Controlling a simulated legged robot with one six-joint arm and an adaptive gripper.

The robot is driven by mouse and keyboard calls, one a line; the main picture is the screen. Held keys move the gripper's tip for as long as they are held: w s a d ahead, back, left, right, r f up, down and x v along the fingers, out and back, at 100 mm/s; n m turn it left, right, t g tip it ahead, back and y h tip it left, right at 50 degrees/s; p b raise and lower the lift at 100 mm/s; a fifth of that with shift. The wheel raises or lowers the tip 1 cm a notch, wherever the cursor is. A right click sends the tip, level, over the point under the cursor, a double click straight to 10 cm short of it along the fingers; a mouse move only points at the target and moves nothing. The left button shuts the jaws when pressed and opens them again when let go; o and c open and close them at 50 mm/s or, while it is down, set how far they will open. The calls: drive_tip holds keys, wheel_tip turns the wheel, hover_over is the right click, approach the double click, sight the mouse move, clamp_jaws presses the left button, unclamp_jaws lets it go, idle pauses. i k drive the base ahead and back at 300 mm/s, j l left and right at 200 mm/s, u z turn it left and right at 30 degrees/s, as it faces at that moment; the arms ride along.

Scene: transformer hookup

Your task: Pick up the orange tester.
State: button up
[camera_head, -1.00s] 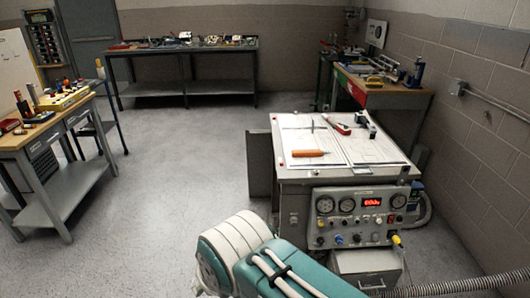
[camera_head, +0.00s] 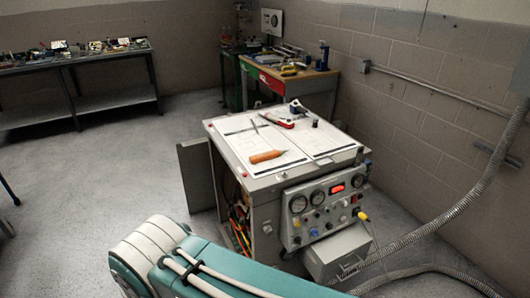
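An orange, elongated tool (camera_head: 267,157), which looks like the orange tester, lies on white sheets on top of a grey equipment cabinet (camera_head: 287,177). It lies flat near the front left part of the top, with its thicker end to the right. A red-and-white tool (camera_head: 276,121) and a dark tool (camera_head: 298,107) lie farther back on the same top. My teal-and-white arm shows at the bottom of the view, in front of the cabinet. My gripper is outside the frame.
The cabinet's left door (camera_head: 196,175) stands open, showing colourful contents. A corrugated hose (camera_head: 462,205) runs along the right. Workbenches stand behind (camera_head: 288,84) and at far left (camera_head: 112,97). The floor at left is clear.

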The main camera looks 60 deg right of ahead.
sight(259, 158)
drive_tip(key=i+z, duration=0.25)
drive_tip(key=z, duration=0.15)
drive_tip(key=i+z, duration=0.55)
drive_tip(key=z, duration=0.2)
drive_tip(key=i+j+z, duration=0.2)
drive_tip(key=z, duration=0.2)
drive_tip(key=i+z, duration=0.2)
drive_tip(key=z, duration=0.15)
drive_tip(key=i+j+z, duration=0.15)
drive_tip(key=z, duration=0.2)
drive_tip(key=i+j+z, duration=0.2)
drive_tip(key=z, duration=0.15)
